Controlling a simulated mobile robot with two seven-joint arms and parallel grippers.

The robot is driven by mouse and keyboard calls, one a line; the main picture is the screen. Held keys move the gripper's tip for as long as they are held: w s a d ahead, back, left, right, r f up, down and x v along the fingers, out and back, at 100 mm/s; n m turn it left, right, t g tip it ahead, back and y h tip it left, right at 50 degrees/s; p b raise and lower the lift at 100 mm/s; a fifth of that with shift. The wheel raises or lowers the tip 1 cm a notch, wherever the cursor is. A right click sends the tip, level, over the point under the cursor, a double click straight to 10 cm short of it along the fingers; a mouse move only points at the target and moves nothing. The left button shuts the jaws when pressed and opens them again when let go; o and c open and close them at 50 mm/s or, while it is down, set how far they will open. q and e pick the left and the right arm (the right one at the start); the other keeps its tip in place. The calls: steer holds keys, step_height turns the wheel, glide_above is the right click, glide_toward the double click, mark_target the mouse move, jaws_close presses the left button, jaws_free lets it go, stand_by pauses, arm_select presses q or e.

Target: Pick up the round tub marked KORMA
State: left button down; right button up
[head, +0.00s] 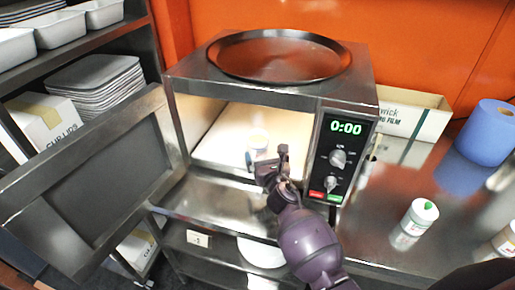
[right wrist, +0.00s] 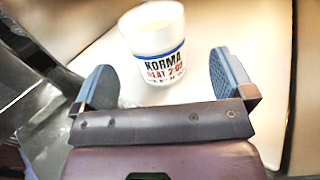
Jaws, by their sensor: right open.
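The round tub marked KORMA (right wrist: 158,42) is white with a blue band and stands upright on the pale floor of the open microwave. In the head view the tub (head: 258,140) shows only partly behind my right gripper. My right gripper (head: 265,160) reaches in at the microwave's opening. In the right wrist view its fingers (right wrist: 158,85) are open, with the tub ahead and between their lines, slightly beyond the fingertips. Nothing is held. My left gripper is not in view.
The microwave door (head: 85,185) hangs open at the left. A round metal tray (head: 280,57) lies on top of the microwave. The control panel (head: 341,155) borders the opening's right side.

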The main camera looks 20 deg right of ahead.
mark_target(261, 148)
steer(key=w, duration=0.4)
steer(key=shift+w+a+r, duration=0.2)
steer(key=shift+w+r, duration=0.05)
steer(key=shift+w, duration=0.65)
steer(key=c, duration=1)
steer(key=shift+c, duration=0.9)
steer(key=shift+r, duration=0.15)
